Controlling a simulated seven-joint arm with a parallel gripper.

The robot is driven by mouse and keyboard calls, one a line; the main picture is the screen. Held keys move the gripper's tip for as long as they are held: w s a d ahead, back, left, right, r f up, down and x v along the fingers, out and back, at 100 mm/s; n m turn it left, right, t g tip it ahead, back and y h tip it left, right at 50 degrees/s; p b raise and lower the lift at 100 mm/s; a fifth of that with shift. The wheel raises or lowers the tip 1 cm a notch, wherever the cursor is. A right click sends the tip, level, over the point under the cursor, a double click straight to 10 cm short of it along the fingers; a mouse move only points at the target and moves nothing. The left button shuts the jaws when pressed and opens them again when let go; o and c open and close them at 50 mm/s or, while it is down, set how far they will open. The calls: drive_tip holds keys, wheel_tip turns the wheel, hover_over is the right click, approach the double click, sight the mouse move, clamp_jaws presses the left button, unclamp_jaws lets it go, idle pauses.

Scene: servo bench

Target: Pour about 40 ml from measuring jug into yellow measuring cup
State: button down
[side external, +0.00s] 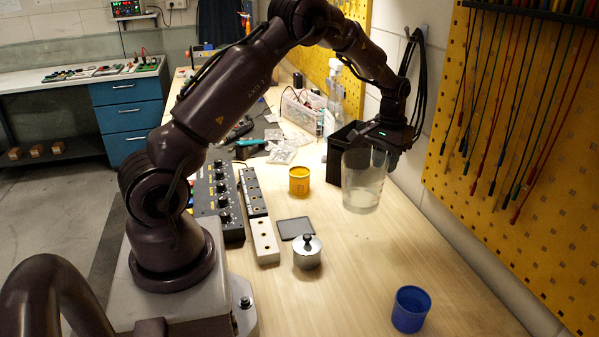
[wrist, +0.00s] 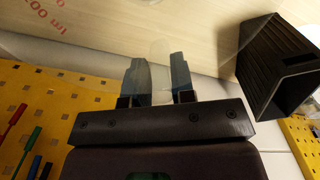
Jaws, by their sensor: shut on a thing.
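The clear measuring jug (side external: 362,188) hangs from my gripper (side external: 380,150), close to upright, in the side view. It seems to hold a little clear liquid low down, and it looks raised above the bench. In the wrist view my gripper (wrist: 158,80) has its two fingers on either side of a pale clear part of the jug, shut on it; red print shows on the jug wall (wrist: 45,35). The yellow measuring cup (side external: 299,181) stands upright on the bench, left of the jug and apart from it. The cup's contents are hidden.
A black bin (side external: 343,160) stands behind the jug; it also shows in the wrist view (wrist: 275,65). A blue cup (side external: 411,309), a lidded metal pot (side external: 307,252) and a dark flat pad (side external: 295,228) are nearer. A yellow pegboard (side external: 510,130) with cables borders the right side.

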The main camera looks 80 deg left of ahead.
drive_tip(key=s+a+n, duration=0.5)
drive_tip(key=a, duration=0.5)
drive_tip(key=s+a+n, duration=0.6)
drive_tip(key=a, duration=0.4)
drive_tip(key=s+a+r+n, duration=0.1)
drive_tip(key=s+a+n, duration=0.5)
drive_tip(key=s, duration=0.4)
drive_tip(key=s+a+n, duration=0.5)
drive_tip(key=s+a, duration=0.4)
wheel_tip(320, 180, down, 6)
drive_tip(key=shift+d+f, duration=0.2)
